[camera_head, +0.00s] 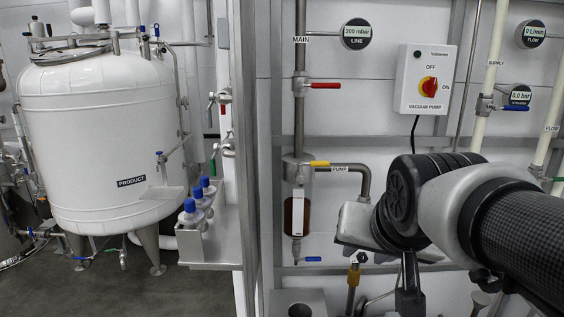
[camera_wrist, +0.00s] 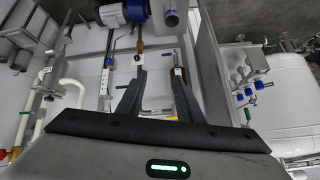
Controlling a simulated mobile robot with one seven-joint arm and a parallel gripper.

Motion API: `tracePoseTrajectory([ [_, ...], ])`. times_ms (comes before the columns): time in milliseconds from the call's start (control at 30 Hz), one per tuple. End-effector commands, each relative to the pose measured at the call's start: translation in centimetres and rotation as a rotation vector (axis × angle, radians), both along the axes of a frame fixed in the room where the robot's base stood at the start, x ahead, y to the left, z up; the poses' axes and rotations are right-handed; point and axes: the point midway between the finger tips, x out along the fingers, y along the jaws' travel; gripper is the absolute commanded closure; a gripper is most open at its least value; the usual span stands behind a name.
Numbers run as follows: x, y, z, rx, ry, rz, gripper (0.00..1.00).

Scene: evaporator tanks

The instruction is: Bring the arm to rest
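My arm comes in from the right edge in the head view and bends in front of the pipe panel, below the vacuum pump switch box. My gripper, seen in the wrist view (camera_wrist: 159,77), has its two dark fingers apart with nothing held between them. Pipes and a brown-tinted vessel show behind the fingers, apart from them as far as I can tell.
A white switch box (camera_head: 425,80) with a red knob is above my arm. A red-handled valve (camera_head: 322,86) and a yellow-handled valve (camera_head: 319,163) are left of it. A steel shelf (camera_head: 215,252) carries blue-capped bottles (camera_head: 190,212). A white product tank (camera_head: 100,130) stands left.

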Motion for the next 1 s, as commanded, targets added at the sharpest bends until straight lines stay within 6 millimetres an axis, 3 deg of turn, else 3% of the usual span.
tracePoseTrajectory([
  [33,-2.4,0.0,-1.0,-0.032,0.048,0.045,0.67],
  [200,-9.8,-0.1,-4.7,-0.119,0.216,0.218,0.67],
  [233,-10.6,-0.1,-4.3,-0.128,0.236,0.241,0.67],
  [300,-10.1,-0.1,-0.8,-0.126,0.231,0.231,0.67],
  [667,-10.0,-0.1,9.5,-0.124,0.230,0.228,0.67],
  [800,-10.0,-0.1,11.0,-0.124,0.229,0.227,0.67],
  [1000,-9.9,-0.1,11.0,-0.124,0.229,0.227,0.67],
])
